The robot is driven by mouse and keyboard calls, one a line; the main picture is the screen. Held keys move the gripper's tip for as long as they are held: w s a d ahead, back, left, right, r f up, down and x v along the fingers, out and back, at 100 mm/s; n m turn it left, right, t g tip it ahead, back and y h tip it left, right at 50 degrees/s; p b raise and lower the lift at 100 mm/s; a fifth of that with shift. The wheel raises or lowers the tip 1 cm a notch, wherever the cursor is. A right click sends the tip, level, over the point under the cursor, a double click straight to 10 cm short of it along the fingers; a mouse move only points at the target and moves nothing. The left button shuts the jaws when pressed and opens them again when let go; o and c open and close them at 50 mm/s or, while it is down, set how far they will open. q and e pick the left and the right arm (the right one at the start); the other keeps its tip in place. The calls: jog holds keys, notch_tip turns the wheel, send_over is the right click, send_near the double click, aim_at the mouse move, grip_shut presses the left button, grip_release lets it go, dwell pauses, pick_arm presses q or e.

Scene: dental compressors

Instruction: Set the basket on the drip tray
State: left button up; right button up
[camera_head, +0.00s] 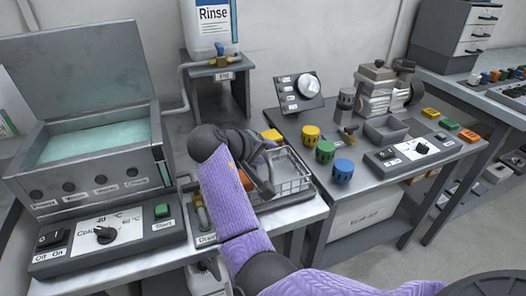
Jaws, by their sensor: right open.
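The wire basket (293,181) is in the middle of the head view, just right of my right forearm. It looks upright and sits over the flat grey drip tray (309,193) on the bench. My arm hides its left side, and I cannot tell whether it rests fully on the tray. My right gripper (264,184) is open, pointing down at the basket's left side. I cannot tell whether its fingers touch the wire. My left gripper is out of view.
An ultrasonic bath (95,165) with its lid up stands left, with a control panel (105,237) in front. A rinse container (212,28) stands behind on a raised stand. Coloured knobs (325,151) and a switch box (412,152) crowd the right table.

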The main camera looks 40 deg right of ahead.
jog(key=shift+r, duration=0.1)
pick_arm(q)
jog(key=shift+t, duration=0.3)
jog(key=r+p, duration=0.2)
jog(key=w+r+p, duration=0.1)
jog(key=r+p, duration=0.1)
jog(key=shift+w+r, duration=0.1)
pick_arm(e)
jog(key=v, duration=1.2)
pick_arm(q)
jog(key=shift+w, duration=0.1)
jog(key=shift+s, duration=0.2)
